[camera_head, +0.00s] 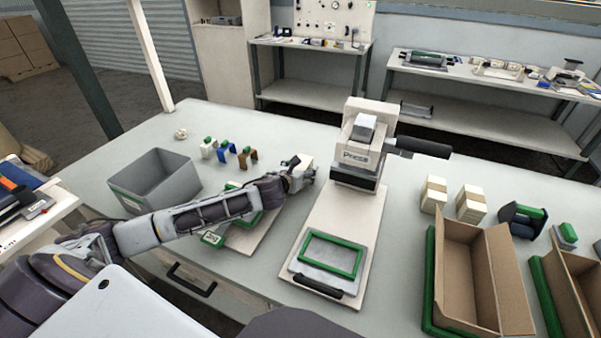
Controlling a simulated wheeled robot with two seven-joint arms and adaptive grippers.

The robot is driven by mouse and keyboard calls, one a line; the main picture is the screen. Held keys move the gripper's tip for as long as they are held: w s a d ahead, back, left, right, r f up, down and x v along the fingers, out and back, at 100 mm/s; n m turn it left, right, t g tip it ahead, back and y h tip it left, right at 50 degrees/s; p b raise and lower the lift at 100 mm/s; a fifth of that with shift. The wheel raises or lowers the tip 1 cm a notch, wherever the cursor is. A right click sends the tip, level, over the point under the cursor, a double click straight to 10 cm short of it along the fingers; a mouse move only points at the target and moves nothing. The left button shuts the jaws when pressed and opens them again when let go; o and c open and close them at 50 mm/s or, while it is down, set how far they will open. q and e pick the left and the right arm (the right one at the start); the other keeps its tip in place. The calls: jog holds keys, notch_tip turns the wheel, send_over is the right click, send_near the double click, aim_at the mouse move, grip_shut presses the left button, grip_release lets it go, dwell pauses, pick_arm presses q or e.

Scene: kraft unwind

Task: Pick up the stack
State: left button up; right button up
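My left arm reaches in from the left across the table, and its gripper (305,176) is near the middle, left of the press. A pale block-like stack (297,162) shows right at the gripper, partly hidden by it. I cannot tell whether the fingers are closed on it. Two more cream stacks with brown bands stand upright right of the press: one (434,195) and another (470,204) beside it. The gripper is well apart from these two. My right gripper is not in view.
The press (362,142) has a dark handle sticking out right and a green-framed plate (330,257) on its board. A grey bin (155,182) stands at left, small coloured clips behind my arm. Open cardboard boxes (485,275) fill the front right.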

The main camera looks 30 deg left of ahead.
pick_arm(q)
jog(key=c, duration=1)
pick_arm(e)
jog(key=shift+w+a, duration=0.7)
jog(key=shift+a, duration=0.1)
pick_arm(q)
jog(key=shift+r, duration=0.5)
notch_tip(320, 180, up, 8)
jog(key=shift+f+p, duration=0.1)
jog(key=shift+p, duration=0.65)
jog(key=shift+r, duration=0.55)
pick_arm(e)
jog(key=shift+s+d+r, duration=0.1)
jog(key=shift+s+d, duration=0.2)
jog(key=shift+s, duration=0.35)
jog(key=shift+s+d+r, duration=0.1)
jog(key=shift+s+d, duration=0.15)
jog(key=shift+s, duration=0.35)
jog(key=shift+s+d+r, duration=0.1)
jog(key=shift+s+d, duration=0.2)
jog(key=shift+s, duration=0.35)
